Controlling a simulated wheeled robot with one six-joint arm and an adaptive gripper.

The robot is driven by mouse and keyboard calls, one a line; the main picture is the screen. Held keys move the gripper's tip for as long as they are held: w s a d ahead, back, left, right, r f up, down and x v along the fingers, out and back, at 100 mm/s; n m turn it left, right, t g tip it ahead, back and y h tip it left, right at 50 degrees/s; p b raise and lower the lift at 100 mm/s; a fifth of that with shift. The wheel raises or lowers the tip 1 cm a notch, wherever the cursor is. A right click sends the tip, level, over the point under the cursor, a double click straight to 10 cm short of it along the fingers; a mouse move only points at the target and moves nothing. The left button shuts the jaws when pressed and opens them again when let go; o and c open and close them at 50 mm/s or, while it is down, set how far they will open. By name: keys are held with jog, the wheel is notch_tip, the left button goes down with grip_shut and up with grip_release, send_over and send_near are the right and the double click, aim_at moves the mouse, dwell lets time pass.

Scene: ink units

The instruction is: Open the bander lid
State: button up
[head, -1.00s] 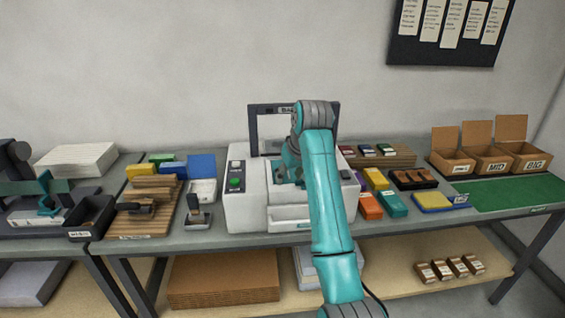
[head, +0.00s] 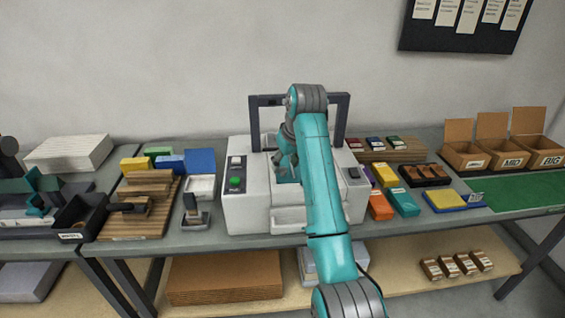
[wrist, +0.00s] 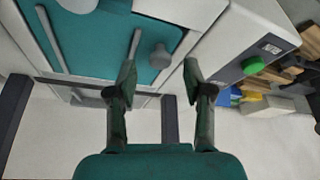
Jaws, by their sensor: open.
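The bander is a white machine (head: 245,212) in the middle of the bench, with a dark upright frame (head: 254,128) at its back. The bander lid shows as a teal panel (wrist: 92,45) in the wrist view, with a grey round knob (wrist: 160,56) on it and grey strips. My gripper (head: 284,160) is over the bander top, partly hidden by my arm. In the wrist view my gripper (wrist: 160,75) is open and empty, its fingertips just below the knob in the picture. I cannot tell whether they touch the lid. My arm hides much of the bander top in the head view.
A green button (wrist: 257,65) is on the bander's control strip. Left of the bander stand a stamp (head: 192,212) and a wooden board (head: 130,225). Coloured boxes (head: 404,202) lie close on its right. Open cartons (head: 465,155) stand farther right.

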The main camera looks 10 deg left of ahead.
jog(key=shift+x, duration=0.8)
grip_shut()
jog(key=shift+r, duration=0.1)
